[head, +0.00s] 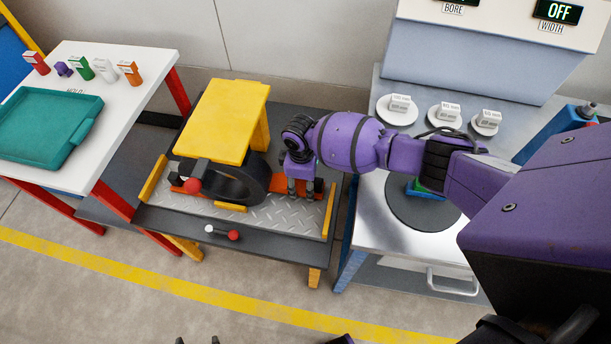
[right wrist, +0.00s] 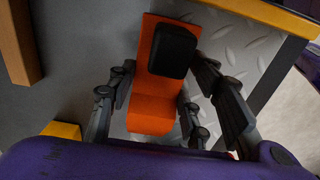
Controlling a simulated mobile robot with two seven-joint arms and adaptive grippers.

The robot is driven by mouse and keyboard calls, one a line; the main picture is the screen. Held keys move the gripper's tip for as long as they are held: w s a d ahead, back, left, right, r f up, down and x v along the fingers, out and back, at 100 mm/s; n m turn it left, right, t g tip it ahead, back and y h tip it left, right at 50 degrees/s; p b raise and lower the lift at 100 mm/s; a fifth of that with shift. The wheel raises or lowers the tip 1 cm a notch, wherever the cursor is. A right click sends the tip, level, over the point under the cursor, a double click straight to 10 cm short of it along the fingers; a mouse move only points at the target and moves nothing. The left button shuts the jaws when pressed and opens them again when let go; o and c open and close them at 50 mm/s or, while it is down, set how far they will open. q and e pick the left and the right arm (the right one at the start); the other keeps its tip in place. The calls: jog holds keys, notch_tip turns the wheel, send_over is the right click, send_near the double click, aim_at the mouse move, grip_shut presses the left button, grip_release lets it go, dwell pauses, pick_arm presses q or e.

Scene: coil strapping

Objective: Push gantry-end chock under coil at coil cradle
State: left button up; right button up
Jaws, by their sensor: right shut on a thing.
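The black coil (head: 238,182) stands on edge on the coil cradle, partly hidden under the yellow gantry (head: 222,120). My right gripper (head: 302,190) is low over the cradle plate, just right of the coil. It is shut on the orange chock (head: 277,184), which also shows between the fingers in the right wrist view (right wrist: 152,112). A black block (right wrist: 173,50) sits on the chock's far part. The gripper hides part of the chock in the head view, and I cannot tell whether it touches the coil. Two tips of my left gripper (head: 198,340) show apart at the bottom edge.
The cradle has a tread-plate deck (head: 265,222) with yellow side rails (head: 329,210). A white table (head: 110,95) stands left, a metal bench (head: 375,235) right.

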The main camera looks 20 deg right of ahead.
aim_at(294, 206)
jog(key=s+a, duration=0.1)
jog(key=s+a+p, duration=0.1)
jog(key=shift+s+r, duration=0.2)
jog(key=shift+s, duration=0.2)
jog(key=shift+s+a+f+p, duration=0.1)
jog(key=shift+s+a+p, duration=0.35)
jog(key=shift+s+p, duration=0.15)
jog(key=shift+s+a, duration=0.25)
jog(key=shift+s, duration=0.15)
jog(key=shift+f, duration=0.4)
jog(key=shift+w+a+b, duration=0.3)
jog(key=shift+w+a, duration=0.25)
jog(key=shift+a, duration=0.25)
jog(key=o, duration=1.5)
